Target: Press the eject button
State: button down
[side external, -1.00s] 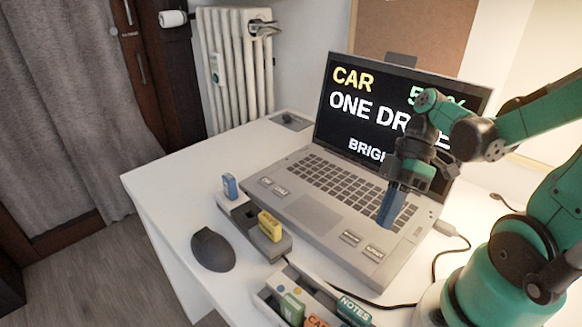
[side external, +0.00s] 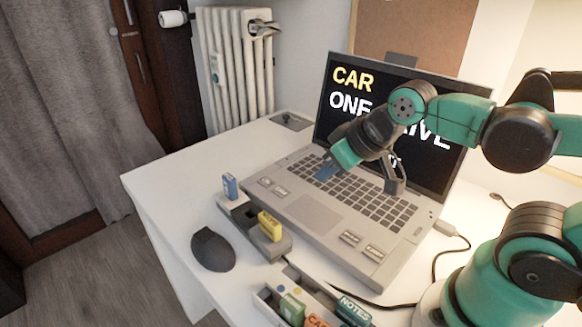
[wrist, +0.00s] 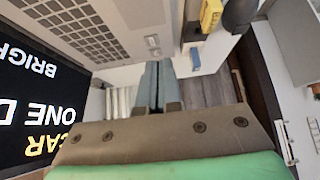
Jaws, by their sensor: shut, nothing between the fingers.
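The open grey laptop (side external: 308,212) stands on the white desk. It has a pair of small buttons (side external: 273,186) on its left front corner and another pair (side external: 362,245) on its right front corner. Their labels are too small to read, so I cannot tell which one is eject. The left pair also shows in the wrist view (wrist: 152,45). My gripper (side external: 326,172) is shut and empty, with its blue fingers above the far left part of the keyboard. In the wrist view its fingers (wrist: 157,68) lie side by side, apart from the buttons.
A grey dock (side external: 240,217) with a blue and a yellow (side external: 270,226) stick stands in front of the laptop. A black mouse (side external: 212,250) and a tray (side external: 268,297) of labelled sticks are near the front edge. The laptop screen (side external: 345,80) rises behind my gripper.

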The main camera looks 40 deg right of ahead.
notch_tip(320, 180, up, 4)
jog(key=f+g, duration=0.1)
jog(key=g, duration=0.6)
send_over(374, 252)
jog(key=shift+r, duration=0.25)
jog(key=shift+f, duration=7)
jog(key=shift+f, duration=0.1)
